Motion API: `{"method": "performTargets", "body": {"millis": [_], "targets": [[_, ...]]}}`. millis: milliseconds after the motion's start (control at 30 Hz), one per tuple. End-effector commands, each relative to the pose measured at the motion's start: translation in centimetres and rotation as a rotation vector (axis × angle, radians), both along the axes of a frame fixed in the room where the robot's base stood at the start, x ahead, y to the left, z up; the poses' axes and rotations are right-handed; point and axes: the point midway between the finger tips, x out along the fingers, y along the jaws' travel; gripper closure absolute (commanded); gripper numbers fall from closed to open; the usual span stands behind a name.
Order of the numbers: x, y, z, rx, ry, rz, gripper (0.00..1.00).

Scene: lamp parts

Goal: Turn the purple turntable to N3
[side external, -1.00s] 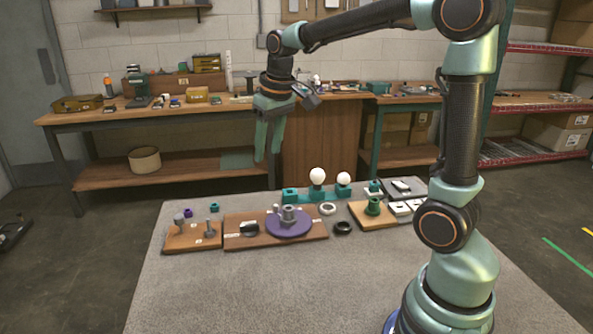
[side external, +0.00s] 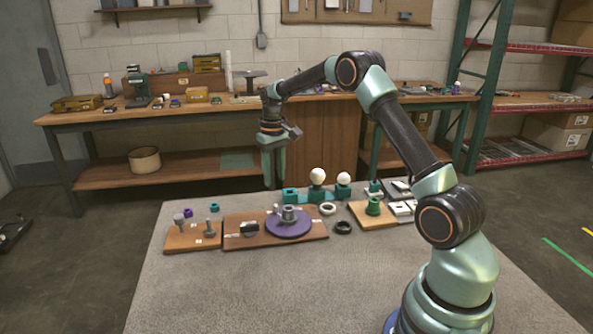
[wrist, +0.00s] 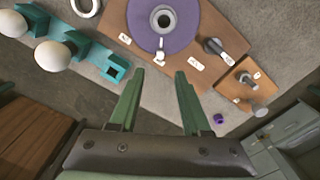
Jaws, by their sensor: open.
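The purple turntable (side external: 289,225) is a flat disc with a grey hub and a small upright peg, set on a brown wooden board (side external: 240,241). It also shows at the top of the wrist view (wrist: 184,38), with the hub, a pale knob at its near edge and white labels around it; their lettering is too small to read. My gripper (side external: 273,187) points down, behind and above the board's far edge, apart from the turntable. In the wrist view my gripper (wrist: 158,80) is open, its two green fingers apart with nothing between them.
A teal stand (side external: 331,195) with white bulbs is close to the right of my gripper. A small board with grey bolts (side external: 193,237) lies left of the turntable board. A black ring (side external: 343,228) and a white ring (side external: 327,209) lie to the right.

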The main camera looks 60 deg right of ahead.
Motion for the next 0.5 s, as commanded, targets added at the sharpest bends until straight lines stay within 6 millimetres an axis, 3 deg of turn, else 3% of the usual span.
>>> {"method": "performTargets", "body": {"millis": [300, 500], "targets": [[-0.1, 0.1, -6.2, 0.002, 0.005, 0.000, 0.53], [-0.1, 0.1, -8.6, 0.001, 0.002, 0.000, 0.53]]}}
